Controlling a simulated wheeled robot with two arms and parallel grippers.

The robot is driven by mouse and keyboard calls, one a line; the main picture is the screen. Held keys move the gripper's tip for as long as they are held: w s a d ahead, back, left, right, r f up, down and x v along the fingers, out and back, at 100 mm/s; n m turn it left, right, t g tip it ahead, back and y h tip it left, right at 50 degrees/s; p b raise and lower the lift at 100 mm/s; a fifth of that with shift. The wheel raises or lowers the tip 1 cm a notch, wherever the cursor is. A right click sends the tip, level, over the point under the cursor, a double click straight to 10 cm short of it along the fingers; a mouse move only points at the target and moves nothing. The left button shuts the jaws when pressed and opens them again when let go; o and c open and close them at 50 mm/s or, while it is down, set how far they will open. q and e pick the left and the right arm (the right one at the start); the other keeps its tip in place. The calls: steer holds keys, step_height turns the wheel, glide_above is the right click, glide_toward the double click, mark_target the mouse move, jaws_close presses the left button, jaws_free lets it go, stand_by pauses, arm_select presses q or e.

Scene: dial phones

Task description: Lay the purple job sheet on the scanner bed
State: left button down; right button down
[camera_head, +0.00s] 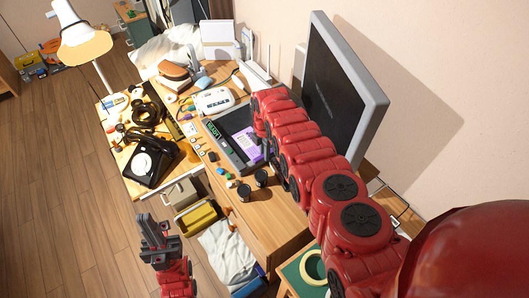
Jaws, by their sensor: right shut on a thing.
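The purple job sheet (249,139) lies over the dark scanner bed (225,124) on the wooden desk. It is small in the picture, and I cannot tell whether it rests flat on the bed. My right gripper (268,148) is at the sheet's right edge, shut on it; my own red arm partly hides the fingers and the scanner's right side. My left gripper (156,229) is empty and looks open, low in front of the desk, well apart from the sheet.
A large monitor (335,92) stands behind my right arm. A black dial phone (152,158) is on the left desk part, near a lamp (82,42). A white device (213,101) stands beyond the scanner. Two dark round pots (244,191) stand in front.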

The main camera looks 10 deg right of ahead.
steer(key=c, duration=0.7)
jaws_free()
steer(key=shift+w+r+p, duration=0.1)
steer(key=shift+r+p, duration=0.3)
steer(key=shift+r, duration=0.1)
step_height(320, 180, up, 2)
steer(key=shift+r+p, duration=0.25)
steer(key=shift+p, duration=0.45)
step_height(320, 180, up, 14)
